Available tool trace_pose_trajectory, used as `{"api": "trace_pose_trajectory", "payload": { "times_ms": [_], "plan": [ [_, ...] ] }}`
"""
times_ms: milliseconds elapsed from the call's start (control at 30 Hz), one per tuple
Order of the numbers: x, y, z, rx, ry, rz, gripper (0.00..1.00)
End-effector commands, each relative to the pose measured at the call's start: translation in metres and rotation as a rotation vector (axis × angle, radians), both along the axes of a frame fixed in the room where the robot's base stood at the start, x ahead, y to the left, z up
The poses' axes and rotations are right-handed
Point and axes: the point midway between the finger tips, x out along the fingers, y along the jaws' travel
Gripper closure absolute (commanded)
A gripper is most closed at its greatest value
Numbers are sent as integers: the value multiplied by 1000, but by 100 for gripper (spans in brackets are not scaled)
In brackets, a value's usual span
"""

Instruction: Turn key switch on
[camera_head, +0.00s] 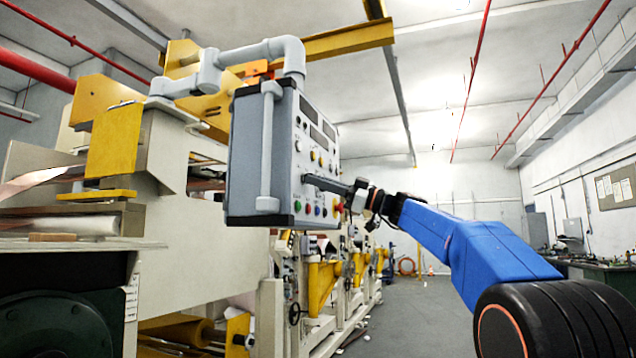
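A grey control box (252,160) hangs from a pipe arm. Its front panel (304,150) faces right and is seen at a steep angle. The panel carries dark displays, several small knobs and a row of coloured buttons (318,209) along the bottom. My gripper (309,180) reaches in from the right, its dark fingers pointing left, with the tips at or very near the panel's middle-left part. I cannot make out the key switch; the fingertips may cover it. From this side I cannot tell whether the fingers are open or shut, or touch anything.
A grey vertical handle (269,145) runs along the box's near side. A red emergency button (339,208) sticks out at the panel's lower right, just below my gripper. A large cream and yellow machine (200,240) stands left. Open floor (425,310) lies at the right.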

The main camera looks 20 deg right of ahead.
Motion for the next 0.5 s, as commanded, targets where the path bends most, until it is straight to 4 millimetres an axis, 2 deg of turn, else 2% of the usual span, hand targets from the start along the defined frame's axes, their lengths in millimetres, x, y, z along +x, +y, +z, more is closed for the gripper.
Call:
{"api": "trace_pose_trajectory", "payload": {
  "times_ms": [500],
  "plan": [
    [-4,3,1,262,356,-1,100]
  ]
}}
